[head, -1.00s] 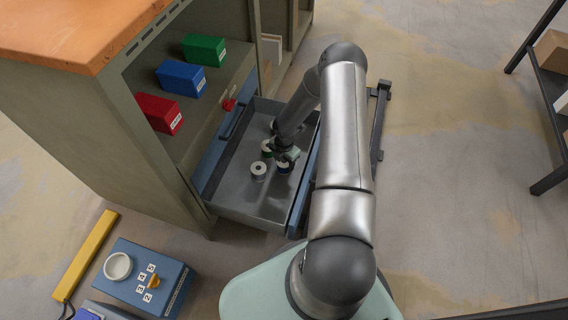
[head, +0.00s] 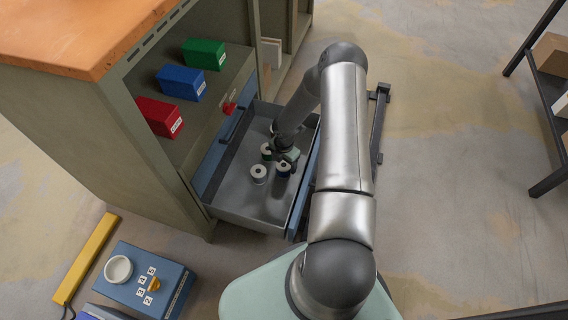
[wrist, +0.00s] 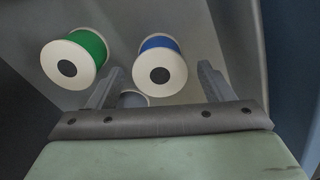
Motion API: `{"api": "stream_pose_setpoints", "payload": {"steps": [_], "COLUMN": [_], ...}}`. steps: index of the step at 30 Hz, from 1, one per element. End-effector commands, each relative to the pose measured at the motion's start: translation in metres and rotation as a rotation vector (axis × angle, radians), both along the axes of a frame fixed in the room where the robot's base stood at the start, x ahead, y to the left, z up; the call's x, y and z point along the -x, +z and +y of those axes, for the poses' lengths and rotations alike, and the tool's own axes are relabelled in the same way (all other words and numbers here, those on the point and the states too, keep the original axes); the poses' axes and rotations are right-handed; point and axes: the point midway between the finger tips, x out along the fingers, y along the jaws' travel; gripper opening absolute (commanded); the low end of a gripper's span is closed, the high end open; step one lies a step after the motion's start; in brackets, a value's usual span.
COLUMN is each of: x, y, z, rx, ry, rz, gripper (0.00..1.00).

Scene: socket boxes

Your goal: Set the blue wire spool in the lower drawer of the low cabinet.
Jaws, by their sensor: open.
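The blue wire spool (head: 283,168) stands in the open lower drawer (head: 235,205) of the low cabinet (head: 160,165). In the wrist view the blue spool (wrist: 160,62) has white flanges and a dark centre hole, and lies just beyond and between the fingers. My gripper (head: 287,157) is over the drawer, right by the spool; in the wrist view my gripper (wrist: 160,78) is open, with a finger on each side and no visible grip on the spool. A green spool (head: 266,151) and a grey spool (head: 259,174) are in the same drawer.
Red (head: 160,117), blue (head: 181,82) and green (head: 204,53) boxes sit on the cabinet shelf above the drawer. A blue control box (head: 145,280) and a yellow bar (head: 88,255) are on the floor at lower left. The drawer's front part is clear.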

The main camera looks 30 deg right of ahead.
Motion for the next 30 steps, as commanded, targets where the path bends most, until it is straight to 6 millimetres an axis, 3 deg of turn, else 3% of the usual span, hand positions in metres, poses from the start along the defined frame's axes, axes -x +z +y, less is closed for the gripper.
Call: {"api": "stream_pose_setpoints", "payload": {"steps": [1, 9, 20, 23, 25, 30], "x": [-0.001, -0.001, 0.001, 0.007, 0.017, 0.06], "y": [0.017, 0.075, 0.122, 0.162, 0.201, 0.299], "z": [-0.001, -0.001, 0.001, 0.005, 0.01, 0.035], "rx": [0.001, 0.0, 0.024, 0.076, 0.123, 0.217], "ry": [-0.001, -0.001, -0.048, -0.173, -0.314, -0.739], "rz": [-0.002, -0.002, 0.005, 0.017, 0.023, -0.001], "gripper": [0.74, 0.74, 0.74, 0.74, 0.74, 0.74]}}
